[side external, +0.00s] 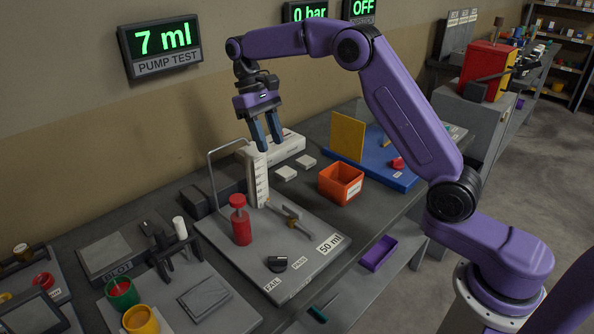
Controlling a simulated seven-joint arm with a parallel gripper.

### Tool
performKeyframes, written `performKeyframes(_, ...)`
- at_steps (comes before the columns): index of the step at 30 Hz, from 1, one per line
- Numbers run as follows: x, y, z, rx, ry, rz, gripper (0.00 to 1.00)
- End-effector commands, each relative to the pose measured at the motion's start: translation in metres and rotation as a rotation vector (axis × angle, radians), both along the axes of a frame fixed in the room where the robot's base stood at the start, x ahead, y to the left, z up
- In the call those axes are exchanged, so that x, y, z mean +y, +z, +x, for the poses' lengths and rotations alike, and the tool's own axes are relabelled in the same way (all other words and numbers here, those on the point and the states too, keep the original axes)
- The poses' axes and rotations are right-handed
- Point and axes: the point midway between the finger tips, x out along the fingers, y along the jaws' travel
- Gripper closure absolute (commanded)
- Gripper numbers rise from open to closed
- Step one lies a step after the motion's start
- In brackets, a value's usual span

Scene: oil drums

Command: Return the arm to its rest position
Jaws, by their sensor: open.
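My purple arm reaches in from the right over the grey bench. My gripper (265,140) points down with its blue fingers apart and nothing between them. In the picture it is just above the white graduated block (257,178) at the back of the pump test board; I cannot tell the exact gap in depth. The red bottle (240,222) stands upright on the grey board (300,250), left of and below the gripper in the picture.
An orange bin (341,183) stands right of the board, near a blue tray with an upright yellow panel (348,136). A bent metal rod (211,172) rises beside the graduated block. Green and yellow cups (121,293) stand at the left. The wall display (161,45) reads 7 ml.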

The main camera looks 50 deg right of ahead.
Motion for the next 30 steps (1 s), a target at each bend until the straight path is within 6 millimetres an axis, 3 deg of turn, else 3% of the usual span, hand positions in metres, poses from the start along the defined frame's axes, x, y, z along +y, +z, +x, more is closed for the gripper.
performKeyframes(8, 0.032, 0.011, -0.049, -0.071, 0.184, 0.015, 0.60)
performKeyframes(16, 0.050, 0.014, -0.118, -0.149, 0.388, 0.046, 0.60)
performKeyframes(23, 0.048, 0.010, -0.185, -0.212, 0.562, 0.083, 0.60)
performKeyframes(30, 0.032, -0.002, -0.256, -0.275, 0.743, 0.131, 0.60)
